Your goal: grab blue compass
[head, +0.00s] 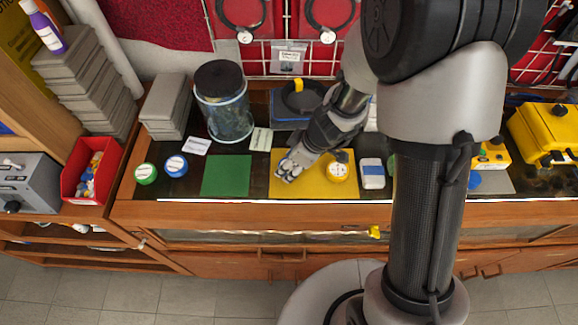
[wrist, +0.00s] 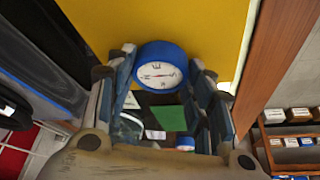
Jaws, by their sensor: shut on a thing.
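The blue compass (wrist: 160,66), a round disc with a white lettered dial, sits between the two fingers of my gripper (wrist: 163,82) in the wrist view, and the fingers are shut on it. The yellow mat (wrist: 200,20) lies behind it; I cannot tell whether the compass touches it. In the head view my gripper (head: 291,166) is over the left part of the yellow mat (head: 310,190), and the compass is hidden there.
A yellow round item (head: 337,172) and a blue-and-white box (head: 372,173) stand right of my gripper. A green mat (head: 226,175), a blue round item (head: 176,166), a green one (head: 146,173) and a glass jar (head: 222,102) are to the left.

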